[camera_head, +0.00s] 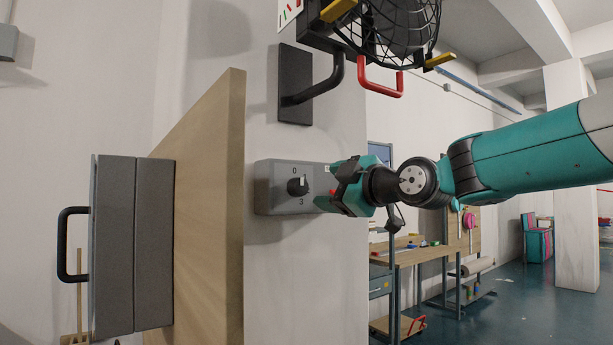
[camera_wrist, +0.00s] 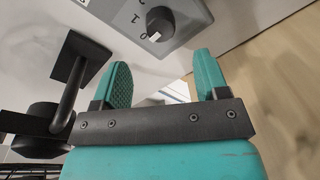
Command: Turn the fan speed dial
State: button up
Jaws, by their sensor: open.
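The fan speed dial (camera_head: 297,186) is a black round knob with a white pointer mark on a grey control box (camera_head: 268,202) on the wall. Above the knob is 0 and below it is 3. In the wrist view the dial (camera_wrist: 160,22) is at the top, with 0 and 1 readable beside it. My gripper (camera_head: 330,199) is at the box's right side, to the right of the dial. In the wrist view my gripper (camera_wrist: 160,78) is open, its two teal fingers apart with nothing between them. The fingertips are short of the dial and not touching it.
A fan with a wire cage (camera_head: 405,25) and a red handle (camera_head: 382,78) hangs above. A black bracket (camera_head: 295,85) sticks out from the wall over the box. A wooden panel (camera_head: 215,200) stands out at left, with a grey case (camera_head: 130,240) against it.

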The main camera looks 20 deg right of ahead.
aim_at(303, 188)
jog(key=p+x, duration=0.2)
jog(key=x, duration=0.4)
jog(key=shift+w+r+p, duration=0.15)
jog(key=shift+w+p, duration=0.05)
jog(key=shift+p, duration=0.15)
jog(key=shift+w+a, duration=0.3)
jog(key=shift+w, duration=0.25)
jog(key=c, duration=0.9)
